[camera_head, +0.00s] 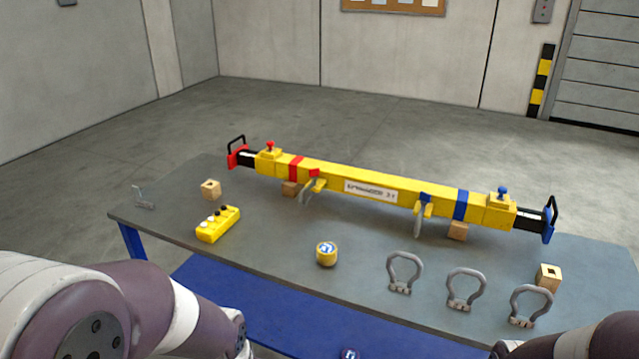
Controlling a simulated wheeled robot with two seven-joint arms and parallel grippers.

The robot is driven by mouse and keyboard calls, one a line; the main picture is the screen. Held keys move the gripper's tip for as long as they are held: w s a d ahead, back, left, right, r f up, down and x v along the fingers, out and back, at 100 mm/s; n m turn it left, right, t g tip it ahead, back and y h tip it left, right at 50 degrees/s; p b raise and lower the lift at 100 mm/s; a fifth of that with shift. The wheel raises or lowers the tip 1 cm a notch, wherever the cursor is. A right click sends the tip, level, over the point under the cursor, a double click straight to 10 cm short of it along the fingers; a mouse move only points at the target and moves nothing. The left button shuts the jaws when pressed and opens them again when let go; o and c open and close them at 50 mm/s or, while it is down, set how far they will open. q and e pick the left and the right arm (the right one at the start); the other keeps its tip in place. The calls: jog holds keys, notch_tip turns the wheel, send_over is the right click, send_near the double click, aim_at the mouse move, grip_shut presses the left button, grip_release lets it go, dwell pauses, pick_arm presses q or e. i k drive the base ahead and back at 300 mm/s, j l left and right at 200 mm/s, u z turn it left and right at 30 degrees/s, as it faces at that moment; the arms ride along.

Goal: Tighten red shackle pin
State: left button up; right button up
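A yellow spreader beam (330,180) lies across the table on wooden blocks, with a red band at its left and a blue band at its right. Under the red-banded part hangs a grey and yellow shackle-like fitting (308,192) with a small red piece (314,172) at its top, which may be the red shackle pin. How far that piece is screwed in cannot be told. A red knob (270,147) stands on the beam's left end. My arms enter at the lower left and lower right corners; neither gripper's fingers show.
Three loose grey shackles (404,272) stand at the table's front right. A yellow control box (218,224), a round yellow can (326,254), wooden blocks (211,188) and a small grey bracket (143,198) are also on the grey table (270,225). Bare tabletop lies between them.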

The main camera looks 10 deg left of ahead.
aim_at(314, 173)
jog(key=i+j+z, duration=0.2)
jog(key=z, duration=0.3)
jog(key=i+j+z, duration=0.15)
jog(key=z, duration=0.3)
jog(key=j, duration=0.1)
